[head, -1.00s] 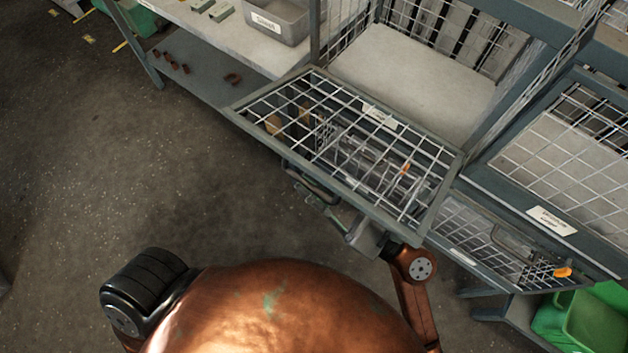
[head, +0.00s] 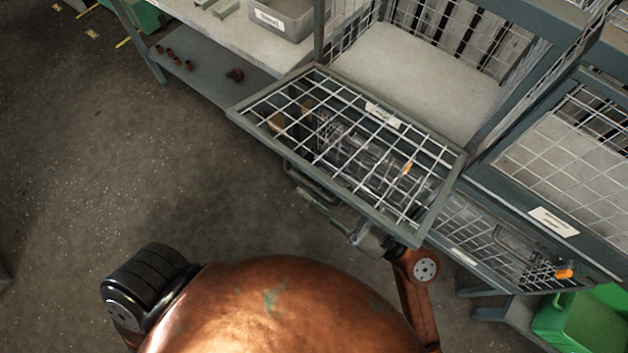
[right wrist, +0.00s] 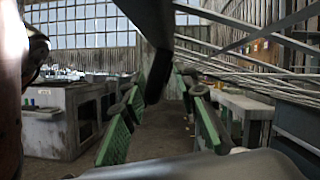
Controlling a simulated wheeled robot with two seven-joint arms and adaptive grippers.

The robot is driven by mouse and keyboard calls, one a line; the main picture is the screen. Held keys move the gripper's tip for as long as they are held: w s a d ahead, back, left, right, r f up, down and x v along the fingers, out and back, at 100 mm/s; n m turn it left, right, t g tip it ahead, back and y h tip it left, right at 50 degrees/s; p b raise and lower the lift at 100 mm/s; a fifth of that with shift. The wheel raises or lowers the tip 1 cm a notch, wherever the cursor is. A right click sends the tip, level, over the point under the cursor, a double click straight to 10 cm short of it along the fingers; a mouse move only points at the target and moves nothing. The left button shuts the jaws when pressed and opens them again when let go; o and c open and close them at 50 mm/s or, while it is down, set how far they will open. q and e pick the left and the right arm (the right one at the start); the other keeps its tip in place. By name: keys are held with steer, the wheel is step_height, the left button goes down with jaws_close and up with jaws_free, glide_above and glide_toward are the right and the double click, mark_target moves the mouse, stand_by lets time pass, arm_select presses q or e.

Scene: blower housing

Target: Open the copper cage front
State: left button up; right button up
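The cage front (head: 345,150), a grey-framed wire mesh panel with a white label too small to read, lies swung down and out, nearly level. The cage opening (head: 420,70) behind it shows a bare pale floor. A dark bar handle (head: 312,183) is on the panel's outer edge. My right gripper (head: 308,200) is just below that handle, partly hidden under the panel. In the right wrist view its two green-padded fingers (right wrist: 160,125) stand apart with nothing gripped between them; a dark bar shows above the gap. My left gripper is not in view.
A closed-looking mesh front (head: 515,240) with an orange latch piece is at lower right, beside a green bin (head: 585,325). A bench with a labelled grey bin (head: 280,20) stands at upper left. The floor (head: 130,170) at left is clear.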

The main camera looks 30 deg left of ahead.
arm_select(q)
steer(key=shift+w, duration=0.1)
arm_select(e)
steer(key=v, duration=1.1)
steer(key=shift+d, duration=0.2)
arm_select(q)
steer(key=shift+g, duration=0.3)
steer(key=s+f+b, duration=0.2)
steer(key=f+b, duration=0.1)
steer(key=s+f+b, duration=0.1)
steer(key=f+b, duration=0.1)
arm_select(e)
steer(key=v, duration=0.9)
steer(key=shift+w, duration=0.35)
steer(key=shift+r, duration=0.15)
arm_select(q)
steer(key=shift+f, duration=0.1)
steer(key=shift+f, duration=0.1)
arm_select(e)
steer(key=shift+c, duration=0.3)
